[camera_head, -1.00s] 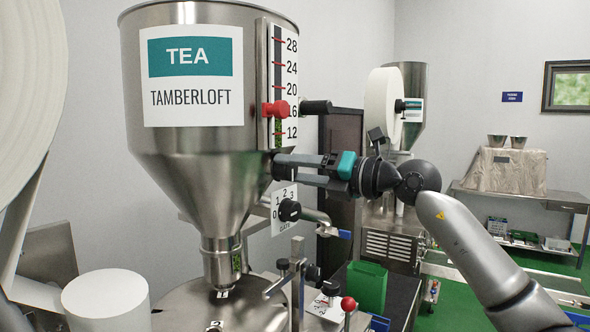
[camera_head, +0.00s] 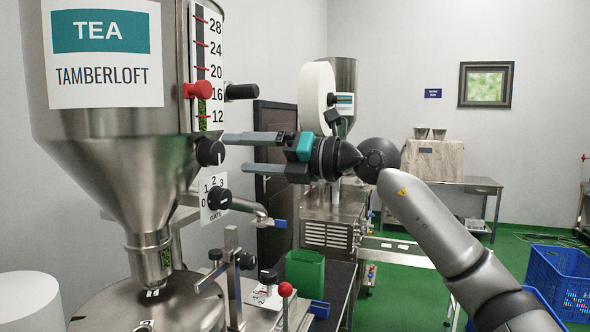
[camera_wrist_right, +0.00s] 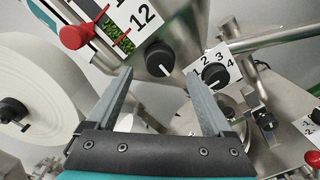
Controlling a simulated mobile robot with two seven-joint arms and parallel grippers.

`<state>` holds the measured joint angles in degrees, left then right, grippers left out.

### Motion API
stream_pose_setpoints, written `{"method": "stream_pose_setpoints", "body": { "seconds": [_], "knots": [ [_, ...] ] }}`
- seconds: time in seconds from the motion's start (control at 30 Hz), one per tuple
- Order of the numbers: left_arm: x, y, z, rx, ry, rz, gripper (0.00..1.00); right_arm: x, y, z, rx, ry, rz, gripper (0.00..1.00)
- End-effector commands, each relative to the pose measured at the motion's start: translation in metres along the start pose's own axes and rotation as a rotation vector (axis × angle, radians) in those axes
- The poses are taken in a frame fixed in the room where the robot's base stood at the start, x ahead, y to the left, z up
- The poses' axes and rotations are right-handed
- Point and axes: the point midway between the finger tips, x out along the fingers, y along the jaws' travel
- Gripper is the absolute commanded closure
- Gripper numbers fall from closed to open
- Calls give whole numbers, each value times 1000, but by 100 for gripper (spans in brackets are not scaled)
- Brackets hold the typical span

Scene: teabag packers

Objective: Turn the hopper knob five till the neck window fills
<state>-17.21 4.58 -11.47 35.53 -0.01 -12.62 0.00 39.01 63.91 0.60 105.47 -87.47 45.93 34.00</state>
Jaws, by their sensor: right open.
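The steel hopper (camera_head: 100,160) labelled TEA TAMBERLOFT stands at the left of the head view. A round black knob (camera_head: 210,152) with a white mark sits on its side below the level scale; it also shows in the right wrist view (camera_wrist_right: 159,57), mark slanting. The narrow neck window (camera_head: 166,257) shows green flecks; how full it is I cannot tell. My right gripper (camera_head: 234,153) is open and empty, its fingertips right of the knob and apart from it. In the right wrist view the knob lies between and beyond the fingertips (camera_wrist_right: 158,77). My left gripper is out of view.
A black gate dial (camera_head: 219,198) on a numbered plate sits just below the knob. A red slider (camera_head: 197,90) and a black handle (camera_head: 241,92) are above. A red-balled lever (camera_head: 285,289) and a green bin (camera_head: 305,270) stand lower. Blue crates (camera_head: 560,280) are on the floor at right.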

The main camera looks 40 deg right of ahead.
Motion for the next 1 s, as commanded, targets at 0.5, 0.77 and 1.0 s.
{"method": "stream_pose_setpoints", "body": {
  "seconds": [0.5, 0.77, 1.0],
  "knots": [
    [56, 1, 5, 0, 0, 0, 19, -75, -3, -3, 0, -1, -1, 15],
    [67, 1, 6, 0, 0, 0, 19, -96, -1, -1, 1, 0, 0, 15],
    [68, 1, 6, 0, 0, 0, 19, -100, 0, 0, 2, 0, 1, 15]
  ]
}}
